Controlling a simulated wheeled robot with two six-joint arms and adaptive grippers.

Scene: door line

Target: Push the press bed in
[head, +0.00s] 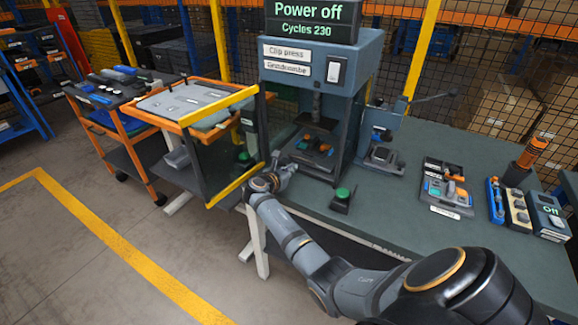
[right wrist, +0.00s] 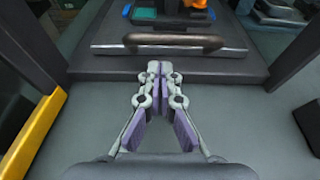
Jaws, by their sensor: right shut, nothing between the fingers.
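The press (head: 330,75) is a blue-grey frame on the bench with a sign reading "Power off, Cycles 230". Its press bed (head: 313,158) is a dark tray at the frame's foot, carrying orange and teal parts. In the right wrist view the bed (right wrist: 225,53) has a brown bar handle (right wrist: 173,41) across its front. My right gripper (head: 290,168) is shut and empty in front of the bed. In the right wrist view its fingertips (right wrist: 160,68) point at the handle, just short of it in the picture; contact cannot be told. My left gripper is not in view.
A yellow-edged guard door (head: 228,145) stands open left of the press. A green button (head: 342,193) sits on the bench to the right of my gripper. A parts tray (head: 446,188) and control boxes (head: 547,214) lie farther right. An orange cart (head: 120,118) stands left.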

